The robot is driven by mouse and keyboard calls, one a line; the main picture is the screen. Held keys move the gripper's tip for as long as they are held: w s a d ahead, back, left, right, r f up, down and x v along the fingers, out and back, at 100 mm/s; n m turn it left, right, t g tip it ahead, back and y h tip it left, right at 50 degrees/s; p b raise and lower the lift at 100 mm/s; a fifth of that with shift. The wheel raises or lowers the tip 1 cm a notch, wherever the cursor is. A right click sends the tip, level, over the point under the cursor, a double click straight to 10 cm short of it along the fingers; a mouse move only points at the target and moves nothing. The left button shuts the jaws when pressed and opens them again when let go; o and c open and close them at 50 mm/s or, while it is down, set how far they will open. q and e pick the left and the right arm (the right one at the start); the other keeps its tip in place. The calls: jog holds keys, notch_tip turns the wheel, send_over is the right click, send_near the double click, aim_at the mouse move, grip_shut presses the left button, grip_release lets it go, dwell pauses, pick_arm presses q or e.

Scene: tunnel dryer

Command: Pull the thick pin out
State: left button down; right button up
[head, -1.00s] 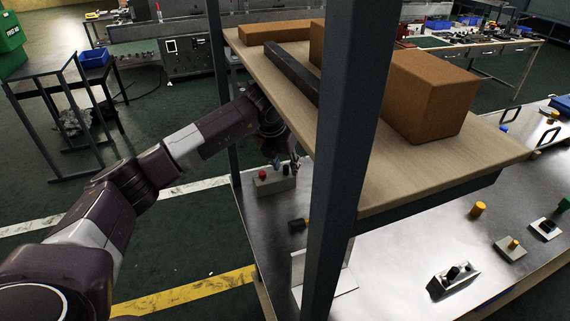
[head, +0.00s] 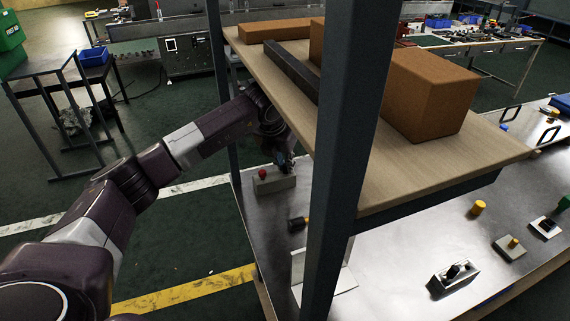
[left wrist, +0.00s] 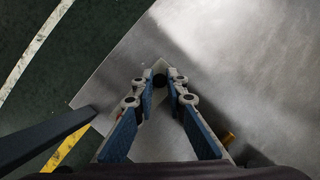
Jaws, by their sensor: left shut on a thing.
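A grey block (head: 274,181) with a red-topped pin (head: 262,173) stands on the metal bench, under the wooden shelf. My left gripper (head: 286,166) is at the right end of this block, reaching in from the left beneath the shelf. In the left wrist view, my left gripper (left wrist: 160,76) has its fingertips on both sides of a dark round pin head (left wrist: 159,81) and is shut on it. The grey block (left wrist: 161,64) shows just beyond the fingertips. The pin's shaft is hidden, so I cannot tell how deep it sits. My right gripper is not in view.
A dark blue post (head: 345,160) and the wooden shelf (head: 390,175) with brown boxes (head: 430,95) stand close to my left arm. A dark and yellow pin (head: 298,222) lies nearer on the bench. Other blocks with pins (head: 454,279) stand at the right.

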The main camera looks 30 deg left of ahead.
pick_arm(q)
jog(key=shift+r+p, duration=0.35)
jog(key=shift+r, duration=0.4)
dwell(0.7)
jog(key=shift+r+p, duration=0.75)
jog(key=shift+r, duration=0.65)
jog(key=shift+r+p, duration=0.8)
jog(key=shift+r, duration=0.7)
